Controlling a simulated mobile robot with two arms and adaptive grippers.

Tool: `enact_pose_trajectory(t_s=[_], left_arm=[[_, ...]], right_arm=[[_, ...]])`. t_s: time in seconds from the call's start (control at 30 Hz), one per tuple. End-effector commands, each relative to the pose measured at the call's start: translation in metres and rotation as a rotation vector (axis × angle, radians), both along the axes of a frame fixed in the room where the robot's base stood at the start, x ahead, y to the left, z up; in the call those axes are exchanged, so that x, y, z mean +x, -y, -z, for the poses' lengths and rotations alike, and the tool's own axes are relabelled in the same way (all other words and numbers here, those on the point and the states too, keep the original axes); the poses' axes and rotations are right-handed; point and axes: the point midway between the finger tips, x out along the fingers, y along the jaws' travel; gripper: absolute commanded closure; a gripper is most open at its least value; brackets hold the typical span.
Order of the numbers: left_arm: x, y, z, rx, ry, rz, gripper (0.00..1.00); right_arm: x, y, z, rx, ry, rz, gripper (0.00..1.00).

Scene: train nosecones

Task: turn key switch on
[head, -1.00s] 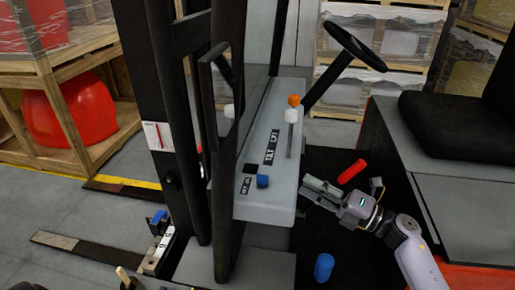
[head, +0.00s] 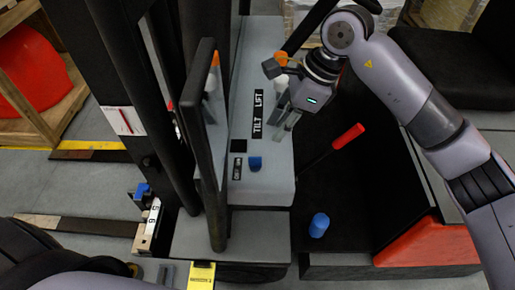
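The grey console (head: 275,180) stands in the middle of the head view. A blue knob (head: 255,162) sits on it, beside a small dark label (head: 237,168) and a black square (head: 238,145). I cannot tell for sure which part is the key switch. My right gripper (head: 284,118) is over the console's right side, by the levers, farther back than the blue knob and apart from it. Its fingers point down; whether they are open or touch a lever is unclear. My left gripper (head: 165,273) shows only partly at the bottom edge, low and left of the console.
An orange lever knob (head: 281,58) stands behind my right gripper. A red-handled lever (head: 347,137) and a blue pedal-like cylinder (head: 320,225) are right of the console. A yellow tag (head: 201,276) is at the bottom.

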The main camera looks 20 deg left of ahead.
Motion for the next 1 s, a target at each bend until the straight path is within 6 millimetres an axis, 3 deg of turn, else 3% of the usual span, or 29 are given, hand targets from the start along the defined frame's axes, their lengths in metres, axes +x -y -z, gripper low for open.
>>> enact_pose_trajectory(t_s=[0.5,0.7,1.0], left_arm=[[0.016,-0.015,-0.041,0.016,0.023,-0.003,0.60],[0.015,-0.014,-0.044,0.016,0.023,-0.003,0.60],[0.012,-0.011,-0.043,0.012,0.018,-0.003,0.60]], right_arm=[[-0.012,-0.039,0.093,0.002,-0.005,-0.001,0.75],[-0.013,-0.044,0.108,0.002,-0.002,0.001,0.75],[-0.013,-0.045,0.110,0.002,-0.001,0.000,0.76]])
